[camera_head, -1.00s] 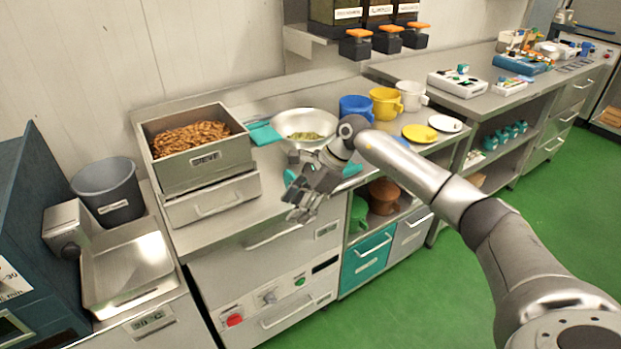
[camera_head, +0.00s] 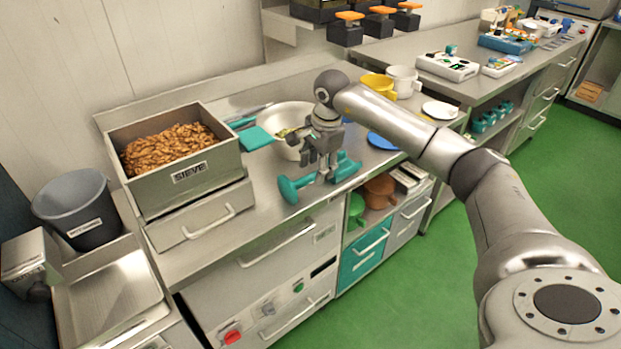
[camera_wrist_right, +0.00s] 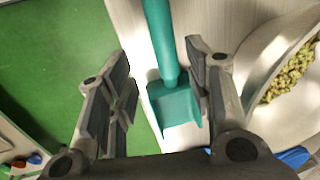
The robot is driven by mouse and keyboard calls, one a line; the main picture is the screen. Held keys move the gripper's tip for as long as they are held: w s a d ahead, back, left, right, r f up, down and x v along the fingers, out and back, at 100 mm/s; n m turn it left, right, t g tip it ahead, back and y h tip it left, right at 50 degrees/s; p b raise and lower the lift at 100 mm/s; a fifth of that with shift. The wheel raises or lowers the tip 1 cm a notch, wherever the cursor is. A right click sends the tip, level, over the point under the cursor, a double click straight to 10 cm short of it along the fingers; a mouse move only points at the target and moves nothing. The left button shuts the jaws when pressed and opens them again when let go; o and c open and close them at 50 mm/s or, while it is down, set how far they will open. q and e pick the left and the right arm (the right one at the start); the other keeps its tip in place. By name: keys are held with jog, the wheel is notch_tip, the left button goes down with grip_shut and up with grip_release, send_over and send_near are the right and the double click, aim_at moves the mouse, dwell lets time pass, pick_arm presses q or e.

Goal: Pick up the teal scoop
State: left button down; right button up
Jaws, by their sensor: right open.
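The teal scoop (camera_head: 290,189) lies on the steel counter near its front edge, in front of the metal bowl. My right gripper (camera_head: 322,176) points down over its middle in the head view and hides part of it. In the right wrist view, the scoop (camera_wrist_right: 176,107) shows with its squarish head low in the picture and its handle running up out of the frame. The open fingers of my right gripper (camera_wrist_right: 165,88) stand on either side of it, with gaps visible. I cannot tell how far the fingertips are above the counter. My left gripper is not in view.
The metal bowl (camera_head: 268,116) with green nuts stands close behind the gripper. A flat teal tool (camera_head: 256,138) lies left of the bowl. A sieve box (camera_head: 222,162) of brown nuts stands at left. A blue disc (camera_head: 383,141) and yellow mug (camera_head: 377,85) are at right.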

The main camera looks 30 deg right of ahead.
aim_at(312, 175)
jog(key=shift+w+f, duration=0.2)
jog(key=shift+f, duration=0.2)
jog(key=f, duration=0.2)
jog(key=w+f+p, duration=0.1)
jog(key=f, duration=0.1)
jog(key=shift+w+a, duration=0.15)
jog(key=shift+a, duration=0.05)
jog(key=shift+f+p, duration=0.3)
jog(key=c, duration=0.4)
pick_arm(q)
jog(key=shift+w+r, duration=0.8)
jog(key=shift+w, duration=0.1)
pick_arm(e)
grip_shut()
